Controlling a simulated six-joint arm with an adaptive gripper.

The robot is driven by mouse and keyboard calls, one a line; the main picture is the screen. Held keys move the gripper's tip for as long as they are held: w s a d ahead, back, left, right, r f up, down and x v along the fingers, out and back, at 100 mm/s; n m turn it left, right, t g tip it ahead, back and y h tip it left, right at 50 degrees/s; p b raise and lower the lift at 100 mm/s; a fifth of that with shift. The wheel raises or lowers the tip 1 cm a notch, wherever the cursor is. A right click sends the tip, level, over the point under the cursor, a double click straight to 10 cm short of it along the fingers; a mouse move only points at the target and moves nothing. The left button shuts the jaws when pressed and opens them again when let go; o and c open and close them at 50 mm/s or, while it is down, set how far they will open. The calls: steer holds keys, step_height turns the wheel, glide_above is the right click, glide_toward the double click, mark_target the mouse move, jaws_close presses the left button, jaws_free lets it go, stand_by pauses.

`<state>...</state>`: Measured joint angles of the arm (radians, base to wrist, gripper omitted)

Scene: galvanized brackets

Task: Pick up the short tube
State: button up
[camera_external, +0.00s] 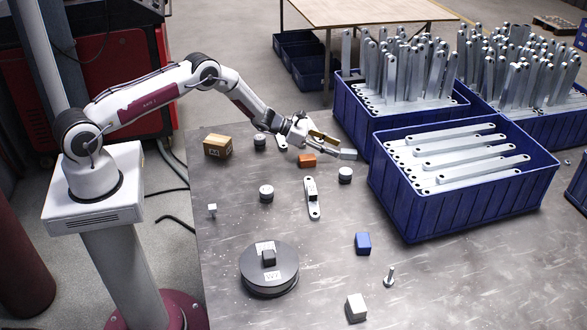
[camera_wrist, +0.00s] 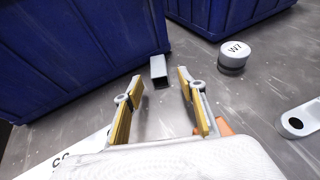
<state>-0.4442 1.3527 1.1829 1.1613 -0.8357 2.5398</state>
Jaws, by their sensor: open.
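The short tube (camera_wrist: 158,68) is a small grey square piece with a dark open end facing my gripper. In the wrist view it lies on the table between and just beyond the fingertips, near the blue crate wall. In the external view the tube (camera_external: 348,154) shows as a light grey piece at the gripper's tip. My gripper (camera_wrist: 161,79) is open, with yellow pads inside both fingers and nothing held. In the external view my gripper (camera_external: 327,145) is low over the table; I cannot tell whether its fingers touch the tube.
Blue crates (camera_external: 465,205) of metal brackets stand close behind and right. A W7 cylinder (camera_wrist: 234,55) sits right of the tube. An orange block (camera_external: 307,161) is partly hidden beneath my right finger in the wrist view. A flat bracket (camera_external: 313,200) lies nearer.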

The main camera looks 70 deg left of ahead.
mark_target(344, 151)
stand_by(0.3)
steer(key=shift+x, duration=2.55)
steer(key=shift+a, duration=0.15)
steer(key=shift+f, duration=0.1)
jaws_close()
